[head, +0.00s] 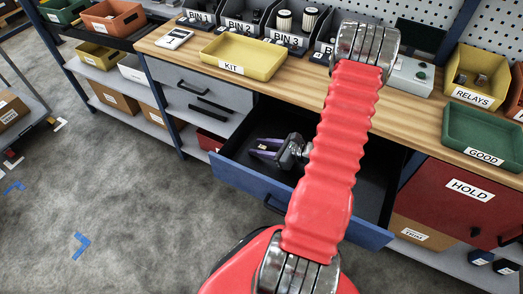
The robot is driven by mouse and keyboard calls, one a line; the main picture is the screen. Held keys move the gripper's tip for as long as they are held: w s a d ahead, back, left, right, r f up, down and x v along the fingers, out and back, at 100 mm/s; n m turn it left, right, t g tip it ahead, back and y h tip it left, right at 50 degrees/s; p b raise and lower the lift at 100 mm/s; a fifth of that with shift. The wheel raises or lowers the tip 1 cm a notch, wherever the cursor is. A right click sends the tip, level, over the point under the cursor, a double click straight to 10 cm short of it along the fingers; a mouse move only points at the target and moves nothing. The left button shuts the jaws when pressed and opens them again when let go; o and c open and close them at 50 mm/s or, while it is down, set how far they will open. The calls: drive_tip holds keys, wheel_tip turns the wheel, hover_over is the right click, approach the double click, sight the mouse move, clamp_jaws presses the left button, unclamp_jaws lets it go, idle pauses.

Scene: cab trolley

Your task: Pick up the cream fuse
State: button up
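My gripper (264,148) reaches down into the open blue drawer (240,176) below the workbench. Its two purple fingers stand apart, so it looks open. A tiny pale spot shows between the fingers; it may be the cream fuse, but it is too small to tell. I cannot make out the cream fuse for certain anywhere else. My red arm hides the right part of the drawer's inside.
On the bench stand the yellow KIT tray (243,57), grey bins (240,20), the yellow RELAYS bin (476,76) and the green GOOD tray (485,136). A red HOLD box (465,205) is right of the drawer.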

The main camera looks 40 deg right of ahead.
sight(261, 146)
clamp_jaws()
idle(0.3)
drive_tip(key=shift+r, duration=5)
